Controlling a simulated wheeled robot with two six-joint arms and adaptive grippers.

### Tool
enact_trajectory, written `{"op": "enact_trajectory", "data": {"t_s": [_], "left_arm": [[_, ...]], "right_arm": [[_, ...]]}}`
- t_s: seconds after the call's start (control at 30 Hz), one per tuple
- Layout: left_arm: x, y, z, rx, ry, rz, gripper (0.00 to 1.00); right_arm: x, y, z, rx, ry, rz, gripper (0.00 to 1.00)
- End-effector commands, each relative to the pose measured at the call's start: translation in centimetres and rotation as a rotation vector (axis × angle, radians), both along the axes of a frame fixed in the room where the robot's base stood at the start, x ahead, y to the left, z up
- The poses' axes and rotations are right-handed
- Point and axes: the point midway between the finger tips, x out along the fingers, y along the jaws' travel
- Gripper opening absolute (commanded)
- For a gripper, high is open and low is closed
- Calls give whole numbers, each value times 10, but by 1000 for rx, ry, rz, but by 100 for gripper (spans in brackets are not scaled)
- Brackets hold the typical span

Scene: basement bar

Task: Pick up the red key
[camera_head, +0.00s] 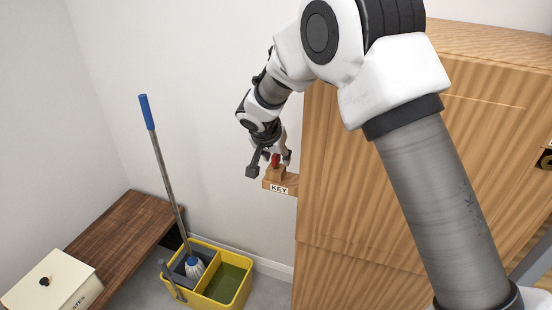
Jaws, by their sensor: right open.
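The red key (275,160) stands on a small wooden holder (275,173) above a little ledge with a label (279,188) reading "KEY". The ledge is against the wall, at the left side of the wooden cabinet. My right gripper (273,158) is open and right at the key, its fingers on either side of it in the picture. Whether a finger touches the key is too small to tell. The fingers and wrist hide part of the key. My left gripper is not in view.
The tall wooden cabinet (340,150) stands close on the right of the ledge. A mop (164,170) leans in a yellow bucket (240,292) below. A dark wooden bench (125,225) bears a cream box (50,280) at lower left. The wall left of my arm is clear.

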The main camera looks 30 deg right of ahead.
Motion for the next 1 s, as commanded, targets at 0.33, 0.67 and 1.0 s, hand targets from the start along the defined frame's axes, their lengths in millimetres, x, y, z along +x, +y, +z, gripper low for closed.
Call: {"op": "enact_trajectory", "data": {"t_s": [0.33, 0.67, 1.0], "left_arm": [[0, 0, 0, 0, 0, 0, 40], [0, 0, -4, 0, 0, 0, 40], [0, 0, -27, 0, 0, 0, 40]], "right_arm": [[0, 0, 0, 0, 0, 1, 0], [0, 0, 6, -2, -1, 1, 0], [-21, 9, 34, -4, 0, 2, 0]]}}
